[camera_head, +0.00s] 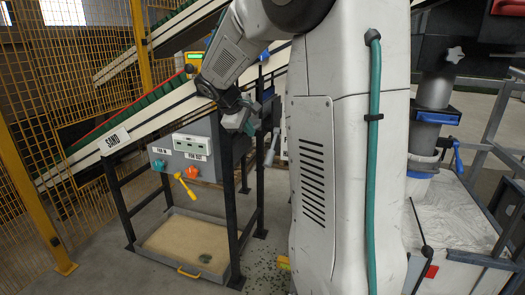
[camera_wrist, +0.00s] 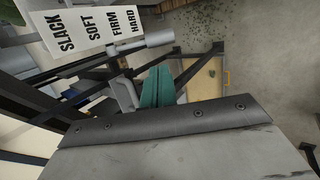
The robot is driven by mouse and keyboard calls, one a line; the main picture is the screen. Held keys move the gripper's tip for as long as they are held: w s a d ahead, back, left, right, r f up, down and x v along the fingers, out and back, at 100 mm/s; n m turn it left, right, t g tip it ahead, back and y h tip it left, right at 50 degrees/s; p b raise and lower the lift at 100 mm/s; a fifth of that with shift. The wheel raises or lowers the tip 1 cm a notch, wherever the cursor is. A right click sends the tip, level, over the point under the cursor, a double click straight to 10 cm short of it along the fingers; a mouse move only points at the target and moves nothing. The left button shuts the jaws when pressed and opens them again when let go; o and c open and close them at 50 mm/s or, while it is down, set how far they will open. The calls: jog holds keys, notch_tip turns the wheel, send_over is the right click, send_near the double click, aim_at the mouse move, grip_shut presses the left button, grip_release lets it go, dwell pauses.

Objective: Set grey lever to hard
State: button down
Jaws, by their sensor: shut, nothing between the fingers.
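The grey lever (camera_head: 271,149) hangs beside the dark frame in the head view, just right of my gripper (camera_head: 246,124). In the wrist view the lever's pale grey handle (camera_wrist: 159,38) lies at the top, pointing right, near the HARD end of the label. The white label (camera_wrist: 80,30) reads SLACK, SOFT, FIRM, HARD. I cannot tell exactly which mark the lever lines up with. My gripper's teal fingers (camera_wrist: 158,88) are closed together and empty, below the handle in the picture and apart from it. The lever's pivot is not clear.
A grey control box (camera_head: 190,147) with a yellow lever (camera_head: 186,186) and coloured knobs sits left of my gripper. A sand-coloured tray (camera_head: 187,242) lies below inside the dark frame (camera_head: 229,200). A yellow mesh fence (camera_head: 60,90) stands at the left.

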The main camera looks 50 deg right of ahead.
aim_at(267, 158)
jog(key=x, duration=1.4)
jog(key=shift+d, duration=0.1)
jog(key=shift+f, duration=0.15)
jog(key=shift+d+f, duration=0.25)
jog(key=shift+f, duration=0.55)
jog(key=a+v, duration=0.1)
jog(key=v, duration=1.3)
jog(key=shift+f, duration=0.35)
jog(key=shift+s+a, duration=0.1)
